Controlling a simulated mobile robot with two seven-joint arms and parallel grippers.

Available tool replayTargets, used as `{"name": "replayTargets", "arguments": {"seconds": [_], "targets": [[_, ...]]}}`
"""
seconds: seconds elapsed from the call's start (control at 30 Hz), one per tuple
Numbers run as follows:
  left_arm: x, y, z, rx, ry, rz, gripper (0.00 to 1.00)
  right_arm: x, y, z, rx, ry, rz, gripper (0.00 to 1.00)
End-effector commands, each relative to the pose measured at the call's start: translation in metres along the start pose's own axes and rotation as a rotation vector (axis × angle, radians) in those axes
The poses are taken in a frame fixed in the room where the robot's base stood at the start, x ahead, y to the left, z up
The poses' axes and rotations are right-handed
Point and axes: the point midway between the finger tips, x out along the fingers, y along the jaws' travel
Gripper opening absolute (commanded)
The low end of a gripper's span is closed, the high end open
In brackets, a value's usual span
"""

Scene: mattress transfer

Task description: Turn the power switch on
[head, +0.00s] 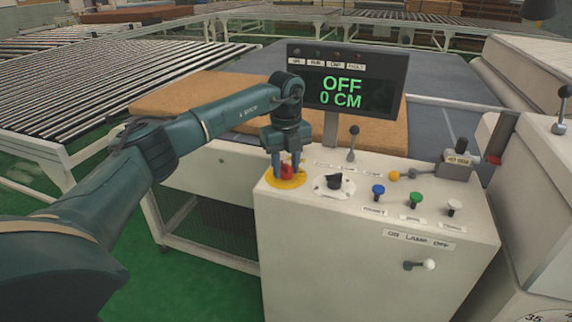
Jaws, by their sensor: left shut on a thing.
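A white control cabinet (370,260) stands in front of me. A red button (286,172) sits on a yellow disc (270,180) at its top left corner. My left gripper (286,166) points down at this button and is shut on it. To the right is a black rotary knob (334,182) on a white round plate. A lever switch with a pale tip (428,264) is on the front face, under a label reading ON LAMP OFF. A display (341,91) shows OFF and 0 CM in green. I cannot tell which control is labelled power. My right gripper is not in view.
A brown slab (220,103) lies behind the cabinet.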

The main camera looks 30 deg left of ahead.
Motion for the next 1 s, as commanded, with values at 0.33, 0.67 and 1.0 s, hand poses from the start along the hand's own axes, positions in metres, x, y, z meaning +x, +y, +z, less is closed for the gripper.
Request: {"name": "replayTargets", "arguments": {"seconds": [0.33, 0.67, 1.0], "targets": [[-0.002, 0.000, 0.000, 0.133, 0.001, 0.003, 0.12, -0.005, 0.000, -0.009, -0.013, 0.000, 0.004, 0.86], [-0.002, 0.000, 0.000, 0.426, 0.002, 0.002, 0.12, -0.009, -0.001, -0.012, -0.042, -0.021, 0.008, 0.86], [-0.002, 0.000, 0.001, 0.748, 0.001, 0.001, 0.12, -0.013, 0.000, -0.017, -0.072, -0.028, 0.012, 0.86]]}}
